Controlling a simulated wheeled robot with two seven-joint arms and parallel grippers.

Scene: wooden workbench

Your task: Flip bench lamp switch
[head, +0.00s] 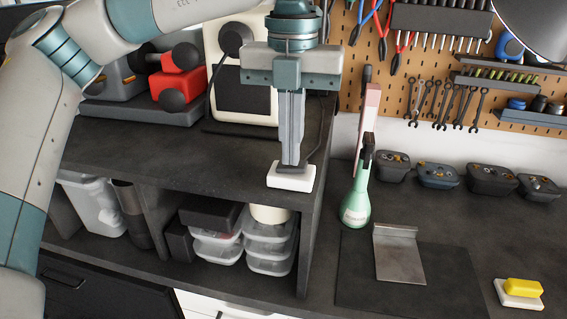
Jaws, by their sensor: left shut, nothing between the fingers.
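My left gripper (291,166) is shut and points straight down from the arm that comes in from the left. Its fingertips are at a small white switch block (291,180) on the raised dark shelf near its right edge. The fingertips hide part of the block's top, and I cannot tell whether they touch it or which way the switch is set. A dark cord runs up behind the gripper from the block. A large dark round shape, perhaps the lamp head (538,22), is cut off at the top right corner. My right gripper is not in view.
A green spray bottle (355,203) stands right of the shelf. A metal plate (398,258) lies on a dark mat (450,290). A yellow block on a white base (523,288) is at the lower right. Small dark bins (437,175) line the wall. Red equipment (178,77) sits behind the arm.

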